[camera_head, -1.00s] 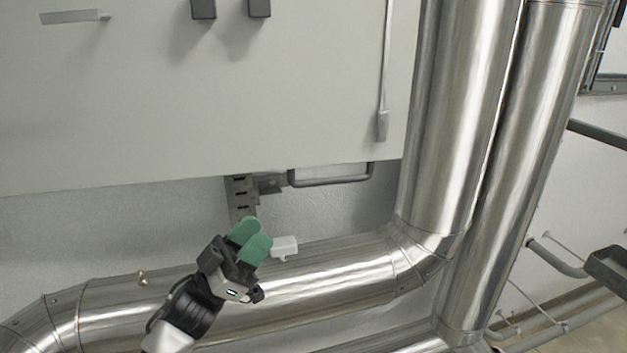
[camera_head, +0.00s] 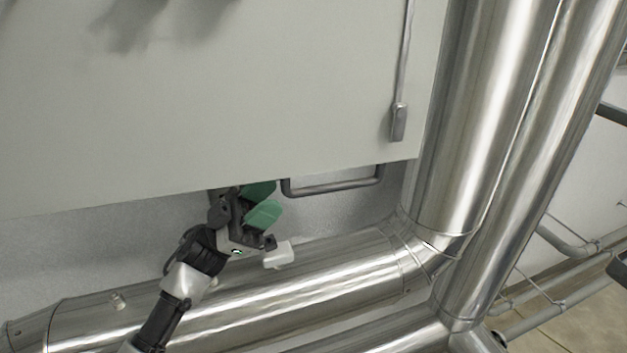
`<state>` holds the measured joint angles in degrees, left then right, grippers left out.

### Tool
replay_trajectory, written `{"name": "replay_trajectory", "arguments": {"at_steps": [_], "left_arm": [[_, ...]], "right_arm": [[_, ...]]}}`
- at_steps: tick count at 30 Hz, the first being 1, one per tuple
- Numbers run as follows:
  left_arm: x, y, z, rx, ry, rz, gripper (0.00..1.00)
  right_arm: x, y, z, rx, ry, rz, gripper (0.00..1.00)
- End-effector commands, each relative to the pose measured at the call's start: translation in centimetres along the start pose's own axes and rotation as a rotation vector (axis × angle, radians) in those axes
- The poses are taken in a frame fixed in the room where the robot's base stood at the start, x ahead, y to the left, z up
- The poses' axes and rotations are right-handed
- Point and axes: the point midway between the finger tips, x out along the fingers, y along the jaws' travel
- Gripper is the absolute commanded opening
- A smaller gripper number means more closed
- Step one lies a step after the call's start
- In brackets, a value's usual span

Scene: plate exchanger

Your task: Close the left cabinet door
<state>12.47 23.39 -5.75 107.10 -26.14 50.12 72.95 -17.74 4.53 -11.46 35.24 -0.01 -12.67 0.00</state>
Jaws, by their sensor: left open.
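A large pale grey cabinet panel (camera_head: 230,90) fills the upper left. I cannot tell from this view whether it is a door or a fixed face. A thin metal rod ends in a small grey fitting (camera_head: 399,122) near its right edge. A grey bar handle (camera_head: 335,187) shows just under the panel's lower edge. My left gripper (camera_head: 262,201), with green finger pads, is open and empty just below that edge, left of the bar handle. The upper pad reaches up to the panel's edge. My right gripper is not in view.
Large shiny metal pipes (camera_head: 485,130) stand right of the panel. A horizontal metal pipe (camera_head: 330,270) runs below my left gripper, close to it. A small white block (camera_head: 279,255) is just below the fingers. Thinner grey pipes (camera_head: 565,240) run at the far right.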

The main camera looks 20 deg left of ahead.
Motion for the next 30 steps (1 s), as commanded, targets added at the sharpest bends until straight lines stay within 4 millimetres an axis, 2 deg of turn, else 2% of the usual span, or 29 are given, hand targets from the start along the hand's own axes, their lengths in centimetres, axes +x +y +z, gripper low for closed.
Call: {"name": "replay_trajectory", "arguments": {"at_steps": [1, 3, 9, 12, 25, 30], "left_arm": [[1.3, 0.1, 0.5, -0.003, 0.005, -0.002, 0.41], [2.3, 0.4, 1.5, -0.003, 0.004, -0.002, 0.41], [4.8, 1.1, 3.9, -0.002, 0.002, -0.001, 0.41], [5.6, 1.2, 4.3, 0.0, 0.002, -0.001, 0.41], [6.0, 1.3, 4.5, 0.0, 0.0, -0.001, 0.41], [6.0, 1.3, 4.5, 0.0, 0.0, -0.001, 0.15]], "right_arm": [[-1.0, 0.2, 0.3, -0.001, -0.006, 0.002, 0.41], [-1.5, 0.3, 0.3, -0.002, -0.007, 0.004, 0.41], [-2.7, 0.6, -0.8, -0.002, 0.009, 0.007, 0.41], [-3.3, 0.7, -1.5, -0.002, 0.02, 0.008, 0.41], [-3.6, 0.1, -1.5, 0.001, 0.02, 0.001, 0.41], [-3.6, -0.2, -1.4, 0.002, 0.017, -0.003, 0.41]]}}
